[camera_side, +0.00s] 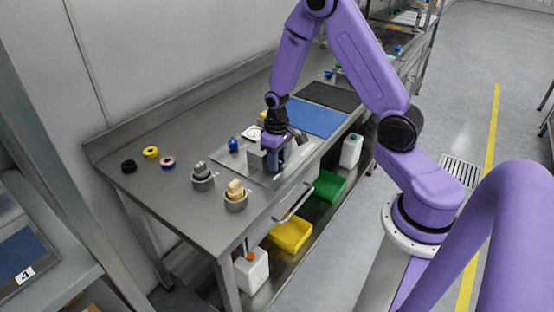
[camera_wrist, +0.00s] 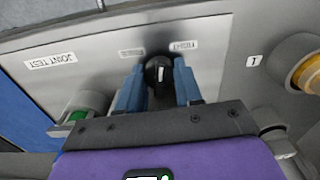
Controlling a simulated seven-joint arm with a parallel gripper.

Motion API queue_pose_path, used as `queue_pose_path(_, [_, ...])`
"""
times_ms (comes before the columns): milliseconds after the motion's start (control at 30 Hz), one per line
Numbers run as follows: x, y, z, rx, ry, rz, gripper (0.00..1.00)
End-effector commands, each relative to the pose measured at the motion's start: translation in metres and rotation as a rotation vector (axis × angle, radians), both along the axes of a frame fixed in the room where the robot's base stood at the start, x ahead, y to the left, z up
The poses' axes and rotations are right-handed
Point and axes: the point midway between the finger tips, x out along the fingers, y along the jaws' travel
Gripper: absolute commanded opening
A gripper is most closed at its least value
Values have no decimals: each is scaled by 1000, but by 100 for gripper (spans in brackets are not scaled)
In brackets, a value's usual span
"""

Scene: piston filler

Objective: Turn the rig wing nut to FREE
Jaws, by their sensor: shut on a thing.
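The rig wing nut (camera_wrist: 158,72) is a black, round-looking knob with a white mark on top, in the upper middle of the wrist view. My gripper (camera_wrist: 160,88) has its two blue fingers on either side of it and is shut on it. The white mark runs roughly up the picture. Two small labels sit beyond the nut: one seems to read TIGHT (camera_wrist: 184,45), and the other (camera_wrist: 131,52) is too blurred to read. In the side view my gripper (camera_side: 275,160) is down at the metal rig plate (camera_side: 231,160), and the nut is hidden there.
The plate bears a JOINT TEST label (camera_wrist: 50,61). A grey fitting with a green part (camera_wrist: 82,112) is left of the fingers, and a grey cup with a brass part (camera_wrist: 297,65) is right. A blue knob (camera_side: 233,144) and a blue mat (camera_side: 318,119) are nearby.

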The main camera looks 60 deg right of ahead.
Motion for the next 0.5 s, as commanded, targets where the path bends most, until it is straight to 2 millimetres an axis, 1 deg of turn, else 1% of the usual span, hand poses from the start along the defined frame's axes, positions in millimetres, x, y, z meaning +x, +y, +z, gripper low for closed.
queue_pose_path(200, [0,0,1,0,-1,129,4])
queue_pose_path(500, [0,0,1,0,-2,219,4])
